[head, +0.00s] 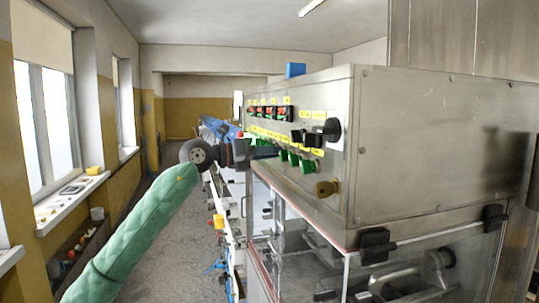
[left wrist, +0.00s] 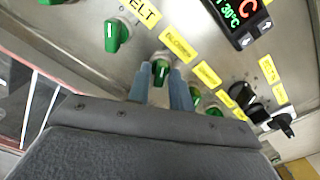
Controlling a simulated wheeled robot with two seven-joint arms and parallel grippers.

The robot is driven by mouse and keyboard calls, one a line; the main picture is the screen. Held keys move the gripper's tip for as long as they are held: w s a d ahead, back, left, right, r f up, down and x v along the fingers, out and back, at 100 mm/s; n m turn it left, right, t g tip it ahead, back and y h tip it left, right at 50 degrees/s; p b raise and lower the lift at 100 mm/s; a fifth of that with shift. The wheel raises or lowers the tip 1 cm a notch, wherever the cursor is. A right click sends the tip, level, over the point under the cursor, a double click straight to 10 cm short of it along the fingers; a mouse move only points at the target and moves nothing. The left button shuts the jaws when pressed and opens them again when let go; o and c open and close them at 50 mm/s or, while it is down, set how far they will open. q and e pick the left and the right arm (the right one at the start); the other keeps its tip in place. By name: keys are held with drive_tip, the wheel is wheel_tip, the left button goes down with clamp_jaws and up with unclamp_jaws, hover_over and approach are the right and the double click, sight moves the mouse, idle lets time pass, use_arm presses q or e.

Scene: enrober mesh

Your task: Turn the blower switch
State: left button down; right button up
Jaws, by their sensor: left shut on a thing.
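The blower switch (left wrist: 161,70) is a green knob with a white mark on the panel, beside a yellow label (left wrist: 178,42) that seems to read BLOWER. In the left wrist view the two blue-grey fingers of my left gripper (left wrist: 161,82) lie on either side of this knob, shut on it. In the head view my left gripper (head: 264,152) reaches the panel's far part, and its hand hides the knob. My right gripper is in neither view.
The steel cabinet (head: 430,150) fills the right side. Other green knobs (head: 307,167) (left wrist: 116,35), black switches (head: 328,131) and a temperature display (left wrist: 238,18) sit close by on the panel. A brass-coloured knob (head: 326,188) sticks out lower down. The aisle floor (head: 170,210) is open at left.

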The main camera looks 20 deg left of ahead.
use_arm(q)
drive_tip(key=shift+a+r, duration=0.1)
drive_tip(key=shift+r, duration=0.05)
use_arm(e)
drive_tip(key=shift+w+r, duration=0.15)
use_arm(q)
drive_tip(key=c, duration=1.5)
unclamp_jaws()
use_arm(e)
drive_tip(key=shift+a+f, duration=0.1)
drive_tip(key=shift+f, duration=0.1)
